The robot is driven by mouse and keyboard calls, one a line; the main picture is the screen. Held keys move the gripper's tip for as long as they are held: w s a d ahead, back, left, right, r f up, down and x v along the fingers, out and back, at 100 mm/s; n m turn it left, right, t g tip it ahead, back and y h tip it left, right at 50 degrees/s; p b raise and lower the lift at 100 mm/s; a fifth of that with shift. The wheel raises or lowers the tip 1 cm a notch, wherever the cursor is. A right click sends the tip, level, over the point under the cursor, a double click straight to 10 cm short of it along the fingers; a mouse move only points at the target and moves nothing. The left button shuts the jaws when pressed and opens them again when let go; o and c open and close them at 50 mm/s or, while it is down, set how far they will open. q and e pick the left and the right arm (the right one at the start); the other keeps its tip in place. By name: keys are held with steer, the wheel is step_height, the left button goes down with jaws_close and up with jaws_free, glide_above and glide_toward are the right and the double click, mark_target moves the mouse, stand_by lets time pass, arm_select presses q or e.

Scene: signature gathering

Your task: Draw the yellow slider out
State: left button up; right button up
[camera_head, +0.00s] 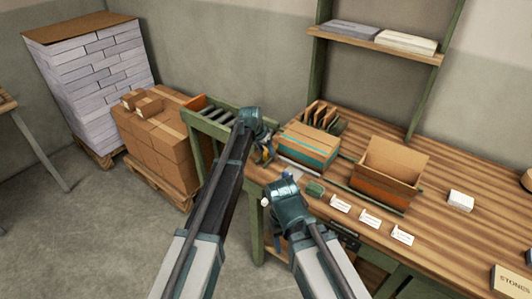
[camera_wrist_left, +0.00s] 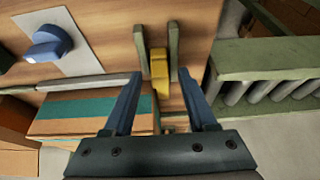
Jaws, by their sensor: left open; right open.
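The yellow slider (camera_wrist_left: 160,72) is a narrow upright piece between two dark green guide posts in the left wrist view. My left gripper (camera_wrist_left: 160,84) is open, with one blue finger on each side of the slider and a gap on both sides. In the head view my left gripper (camera_head: 264,152) is at the left end of the wooden bench, beside the teal-striped box, and its arm largely hides the slider. My right gripper (camera_head: 276,194) is lower, near the bench's front left corner; its fingers are mostly hidden by its own wrist.
A teal-striped cardboard box (camera_head: 309,142) stands close by; it also shows in the wrist view (camera_wrist_left: 85,112). A blue knob (camera_wrist_left: 47,43) sits on a white plate. A green-framed roller conveyor (camera_head: 214,117) adjoins the bench. An open box (camera_head: 389,172) and white cards (camera_head: 370,219) lie rightward.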

arm_select(q)
jaws_close()
stand_by(1.3)
